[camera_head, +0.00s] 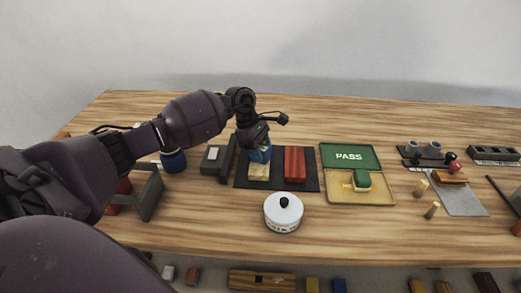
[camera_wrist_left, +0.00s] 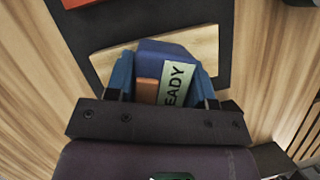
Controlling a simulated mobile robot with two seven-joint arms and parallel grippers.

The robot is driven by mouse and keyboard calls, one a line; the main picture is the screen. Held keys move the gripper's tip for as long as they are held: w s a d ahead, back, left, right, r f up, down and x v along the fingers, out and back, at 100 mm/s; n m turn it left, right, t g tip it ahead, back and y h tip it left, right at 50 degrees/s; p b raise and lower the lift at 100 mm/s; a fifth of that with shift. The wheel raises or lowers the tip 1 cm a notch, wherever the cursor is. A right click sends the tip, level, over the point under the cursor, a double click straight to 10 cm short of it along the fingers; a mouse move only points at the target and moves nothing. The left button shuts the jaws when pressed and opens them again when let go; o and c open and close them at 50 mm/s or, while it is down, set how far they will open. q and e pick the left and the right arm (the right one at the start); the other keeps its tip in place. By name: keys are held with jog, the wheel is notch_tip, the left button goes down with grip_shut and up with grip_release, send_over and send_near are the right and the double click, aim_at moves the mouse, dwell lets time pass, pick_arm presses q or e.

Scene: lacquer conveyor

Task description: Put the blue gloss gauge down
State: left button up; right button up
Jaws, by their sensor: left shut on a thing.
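My left gripper (camera_head: 258,147) is shut on the blue gloss gauge (camera_head: 261,155). It holds the gauge above or on a pale wooden block (camera_head: 258,173) on a black mat (camera_head: 276,186). I cannot tell whether the gauge touches the block. In the left wrist view the gauge (camera_wrist_left: 160,52) sits between both blue fingers, with an orange patch and a pale label on which "EADY" shows. The pale wooden block (camera_wrist_left: 120,60) shows behind it. My right gripper is not in view.
A red grooved block (camera_head: 295,164) lies to the right on the same mat. A white lidded pot (camera_head: 284,214) stands in front. A dark blue jar (camera_head: 173,161) stands to the left.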

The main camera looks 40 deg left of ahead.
pick_arm(q)
jog(key=shift+r, duration=0.15)
jog(key=o, duration=0.6)
jog(key=shift+f, duration=0.25)
jog(key=o, duration=0.5)
jog(key=v, duration=1.2)
jog(key=shift+r, duration=0.2)
jog(key=shift+s+f, duration=0.1)
jog(key=shift+s, duration=0.05)
